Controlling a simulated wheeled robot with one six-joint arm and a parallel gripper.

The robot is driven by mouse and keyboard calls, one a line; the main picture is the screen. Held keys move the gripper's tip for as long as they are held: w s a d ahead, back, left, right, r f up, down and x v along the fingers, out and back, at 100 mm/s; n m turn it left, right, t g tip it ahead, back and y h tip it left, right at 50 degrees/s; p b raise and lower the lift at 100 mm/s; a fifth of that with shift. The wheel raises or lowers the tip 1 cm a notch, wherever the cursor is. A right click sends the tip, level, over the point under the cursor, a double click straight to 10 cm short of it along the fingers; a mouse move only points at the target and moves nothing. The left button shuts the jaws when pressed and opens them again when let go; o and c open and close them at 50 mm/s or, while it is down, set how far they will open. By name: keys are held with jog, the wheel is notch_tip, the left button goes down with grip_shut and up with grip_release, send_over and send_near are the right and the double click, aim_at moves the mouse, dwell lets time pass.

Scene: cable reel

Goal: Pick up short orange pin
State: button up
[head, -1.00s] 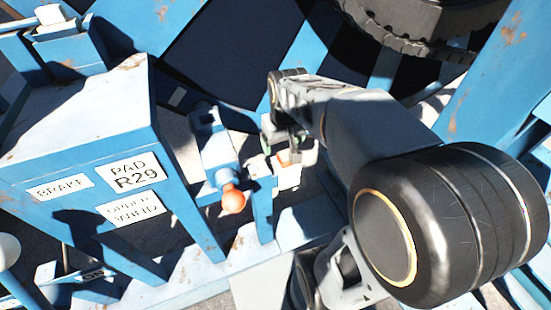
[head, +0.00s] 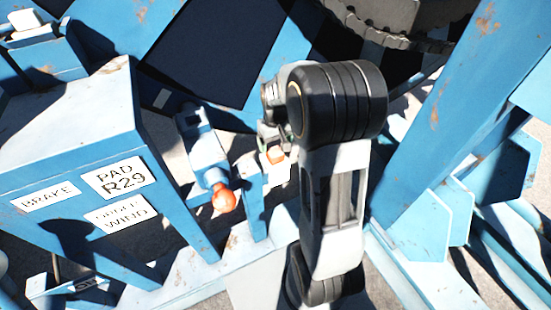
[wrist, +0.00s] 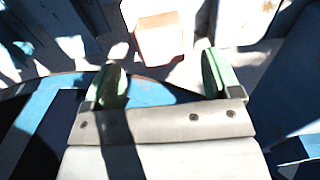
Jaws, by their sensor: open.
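A short, blocky orange piece (head: 276,155), which looks like the short orange pin, sits at a white part on top of a blue post. In the wrist view the orange piece (wrist: 160,40) lies just beyond and between my fingertips. My gripper (wrist: 162,75) has two green-padded fingers spread apart with nothing between them. In the head view my gripper (head: 268,137) is small and partly hidden by my arm, right beside the orange piece. I cannot tell how far below the fingers it lies.
A round orange knob (head: 223,197) on a blue bracket stands left of the post. A blue cabinet (head: 70,150) with labels is farther left. A dark reel flange (head: 400,35) is at the top. A blue beam (head: 450,120) slants on the right.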

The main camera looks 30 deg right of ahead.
aim_at(275, 151)
jog(key=shift+a+f, duration=0.1)
jog(key=shift+f, duration=2.6)
jog(key=shift+c, duration=0.5)
jog(key=shift+w, duration=0.1)
jog(key=c, duration=1.2)
